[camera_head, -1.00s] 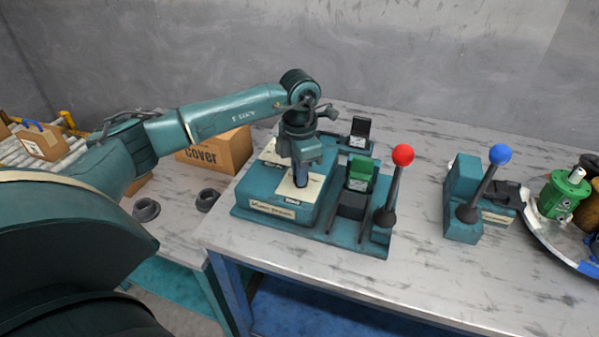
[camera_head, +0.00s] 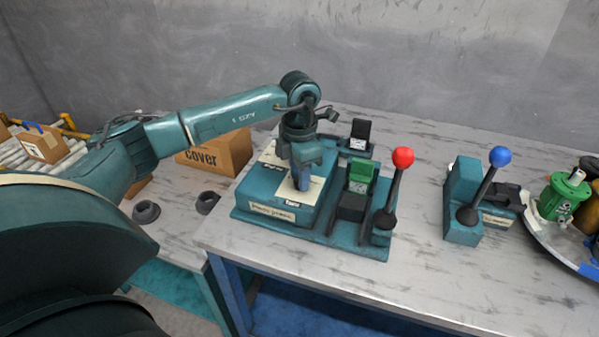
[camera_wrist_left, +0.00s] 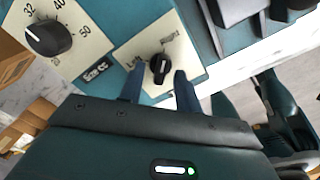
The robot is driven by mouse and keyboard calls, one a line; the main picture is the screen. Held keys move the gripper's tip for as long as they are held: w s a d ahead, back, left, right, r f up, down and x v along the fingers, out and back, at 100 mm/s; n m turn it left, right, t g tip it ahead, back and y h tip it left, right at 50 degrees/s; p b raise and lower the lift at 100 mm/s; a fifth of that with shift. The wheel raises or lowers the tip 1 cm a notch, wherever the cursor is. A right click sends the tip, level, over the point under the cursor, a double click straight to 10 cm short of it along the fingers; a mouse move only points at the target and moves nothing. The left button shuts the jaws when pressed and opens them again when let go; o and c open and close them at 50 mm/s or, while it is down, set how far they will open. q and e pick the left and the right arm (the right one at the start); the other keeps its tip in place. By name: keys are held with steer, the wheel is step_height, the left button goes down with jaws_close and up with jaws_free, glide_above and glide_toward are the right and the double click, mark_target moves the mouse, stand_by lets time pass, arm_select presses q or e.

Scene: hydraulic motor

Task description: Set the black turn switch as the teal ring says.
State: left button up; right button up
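The black turn switch (camera_wrist_left: 160,68) sits on a cream label plate on the teal control box (camera_head: 262,207). My left gripper (camera_wrist_left: 160,88) points down at the switch, with one blue finger on each side and gaps beside the knob. It is open. In the head view the left gripper (camera_head: 301,186) hides the switch. I cannot make out a teal ring in either view. My right gripper is not in view.
A numbered black dial (camera_wrist_left: 48,37) is beside the switch. Right of the box stand a green rocker (camera_head: 361,176) and a red-ball lever (camera_head: 402,158). A blue-ball lever (camera_head: 499,157) and a round tray with a green canister (camera_head: 562,196) are farther right. Table between is clear.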

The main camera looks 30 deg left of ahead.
arm_select(q)
step_height(320, 180, up, 13)
steer(key=shift+b, duration=0.35)
stand_by(0.5)
